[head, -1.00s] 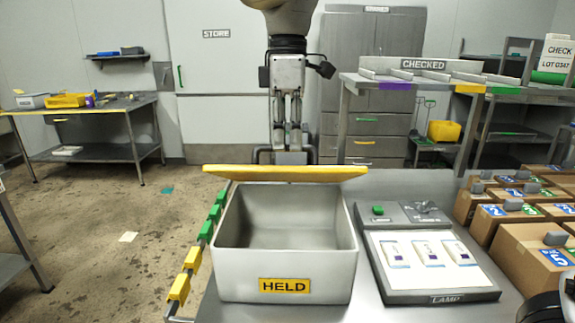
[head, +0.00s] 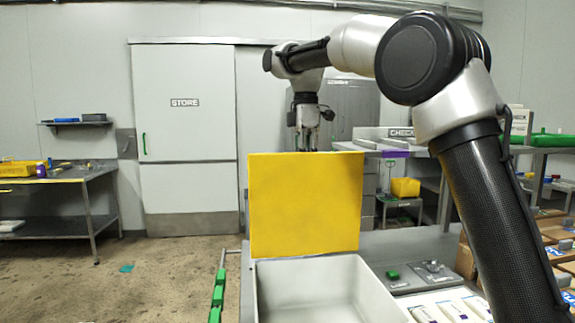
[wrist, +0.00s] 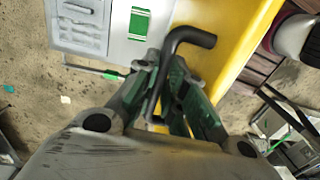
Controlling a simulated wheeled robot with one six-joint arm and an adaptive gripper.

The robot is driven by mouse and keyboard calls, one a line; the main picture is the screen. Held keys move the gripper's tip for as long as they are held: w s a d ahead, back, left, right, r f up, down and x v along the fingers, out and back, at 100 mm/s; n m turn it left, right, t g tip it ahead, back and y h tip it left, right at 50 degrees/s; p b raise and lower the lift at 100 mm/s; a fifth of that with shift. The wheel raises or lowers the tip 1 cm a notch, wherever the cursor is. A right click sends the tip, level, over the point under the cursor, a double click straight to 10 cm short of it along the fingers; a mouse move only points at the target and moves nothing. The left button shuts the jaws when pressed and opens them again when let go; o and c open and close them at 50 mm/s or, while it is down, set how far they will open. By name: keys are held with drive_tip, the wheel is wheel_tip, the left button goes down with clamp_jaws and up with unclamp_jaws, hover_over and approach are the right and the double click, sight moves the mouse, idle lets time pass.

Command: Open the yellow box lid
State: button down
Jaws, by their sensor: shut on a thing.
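The yellow box lid (head: 305,205) stands upright at the back edge of the pale grey box (head: 315,290), its flat face toward the head camera. The box is open and its pale inside shows empty where visible. My gripper (head: 307,140) is behind the top of the lid, and its fingertips are partly hidden by it. In the wrist view, my gripper (wrist: 165,75) is shut on a dark bent handle (wrist: 192,38) beside the yellow lid (wrist: 225,50). The box's HELD label is out of view.
A lamp panel (head: 420,275) with pale packs lies right of the box on the metal bench. Brown cartons (head: 555,235) stand farther right. A shelf (head: 365,146) stands behind. Open floor lies left.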

drive_tip(key=w, duration=0.1)
drive_tip(key=w+f, duration=0.1)
drive_tip(key=w, duration=0.3)
drive_tip(key=shift+w+a+f, duration=0.2)
drive_tip(key=shift+w+f, duration=0.05)
drive_tip(key=shift+f, duration=0.05)
drive_tip(key=shift+w, duration=0.1)
drive_tip(key=c, duration=1.5)
unclamp_jaws()
drive_tip(key=shift+w+f, duration=0.1)
drive_tip(key=shift+w, duration=0.1)
drive_tip(key=shift+s, duration=0.1)
